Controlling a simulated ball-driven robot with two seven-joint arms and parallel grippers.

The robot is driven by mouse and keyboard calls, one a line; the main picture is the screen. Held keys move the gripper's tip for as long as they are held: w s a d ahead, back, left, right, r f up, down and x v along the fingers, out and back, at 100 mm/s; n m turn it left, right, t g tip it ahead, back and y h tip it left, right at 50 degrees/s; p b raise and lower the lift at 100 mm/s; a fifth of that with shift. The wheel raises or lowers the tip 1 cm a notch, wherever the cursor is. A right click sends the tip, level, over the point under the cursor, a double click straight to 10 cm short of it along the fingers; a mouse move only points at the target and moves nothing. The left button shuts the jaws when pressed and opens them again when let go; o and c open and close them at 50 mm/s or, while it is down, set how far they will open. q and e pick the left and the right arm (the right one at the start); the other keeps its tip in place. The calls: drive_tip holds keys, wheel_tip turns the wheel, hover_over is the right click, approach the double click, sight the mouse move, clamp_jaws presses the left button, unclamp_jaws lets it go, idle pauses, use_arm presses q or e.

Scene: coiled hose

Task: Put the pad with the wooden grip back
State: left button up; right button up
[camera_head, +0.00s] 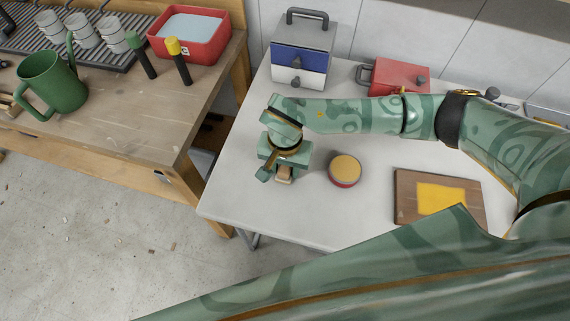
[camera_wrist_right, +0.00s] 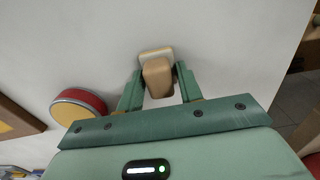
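The pad with the wooden grip (camera_wrist_right: 157,76) stands on the white table in the right wrist view. Its tan grip points up toward the camera and a pale pad edge shows behind it. In the head view only a small tan part of it (camera_head: 285,174) shows below my right gripper. My right gripper (camera_wrist_right: 159,78) is open, with one finger on each side of the grip and narrow gaps between. In the head view the right gripper (camera_head: 280,171) is over the table's left part. My left gripper is in neither view.
A red round tin with a tan top (camera_head: 345,169) stands close right of the gripper. A wooden board with a yellow square (camera_head: 405,196) lies farther right. A drawer box (camera_head: 303,52) and a red box (camera_head: 397,77) stand behind. A workbench (camera_head: 170,115) is at left.

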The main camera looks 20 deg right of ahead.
drive_tip(key=o, duration=0.4)
drive_tip(key=shift+c, duration=0.2)
wheel_tip(320, 180, up, 12)
drive_tip(key=p, duration=0.3)
drive_tip(key=shift+r, duration=0.15)
